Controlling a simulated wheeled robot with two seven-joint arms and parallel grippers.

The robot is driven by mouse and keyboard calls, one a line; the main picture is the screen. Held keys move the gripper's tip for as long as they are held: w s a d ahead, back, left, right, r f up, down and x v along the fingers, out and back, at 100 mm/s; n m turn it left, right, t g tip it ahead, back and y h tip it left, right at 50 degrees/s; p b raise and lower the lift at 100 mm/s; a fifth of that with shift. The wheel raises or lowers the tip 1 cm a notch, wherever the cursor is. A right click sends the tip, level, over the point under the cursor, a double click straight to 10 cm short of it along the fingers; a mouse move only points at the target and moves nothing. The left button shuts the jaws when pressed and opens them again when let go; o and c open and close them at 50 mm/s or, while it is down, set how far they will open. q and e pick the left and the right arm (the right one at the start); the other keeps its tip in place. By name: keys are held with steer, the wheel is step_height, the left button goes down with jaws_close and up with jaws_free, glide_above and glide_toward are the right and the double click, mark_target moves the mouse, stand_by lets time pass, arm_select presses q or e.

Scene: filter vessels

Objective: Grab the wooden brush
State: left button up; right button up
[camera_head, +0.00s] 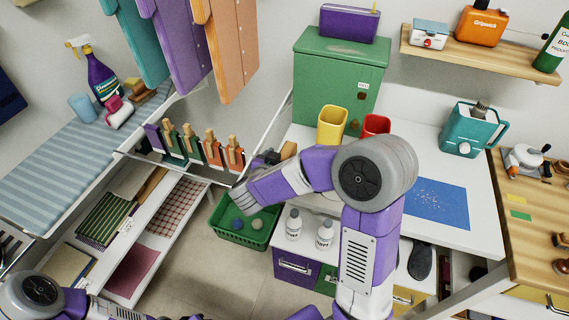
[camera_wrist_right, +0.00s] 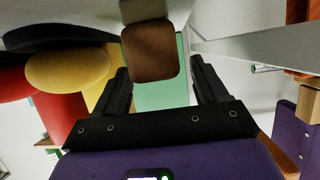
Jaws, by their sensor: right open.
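A brown wooden block, which looks like part of the wooden brush (camera_head: 288,150), shows just beyond my right gripper (camera_head: 266,160), near the left edge of the white counter. In the right wrist view the brown block (camera_wrist_right: 150,52) appears between the two dark fingers of the right gripper (camera_wrist_right: 163,85), with a paler part above it. The fingers are apart, and I see no contact with the block. How far it lies from the fingertips is unclear. The rest of the brush is hidden. My left arm shows at the bottom left, but its gripper is out of view.
A yellow cup (camera_head: 331,125) and a red cup (camera_head: 376,125) stand on the counter behind my right arm. A green cabinet (camera_head: 338,75) is at the back. Several wooden-handled tools hang in a rack (camera_head: 150,155) to the left. A green basket (camera_head: 240,238) is below.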

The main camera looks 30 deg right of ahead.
steer(key=shift+w+d+f, duration=0.2)
steer(key=shift+w+d, duration=0.2)
steer(key=shift+d, duration=0.1)
steer(key=c, duration=1.1)
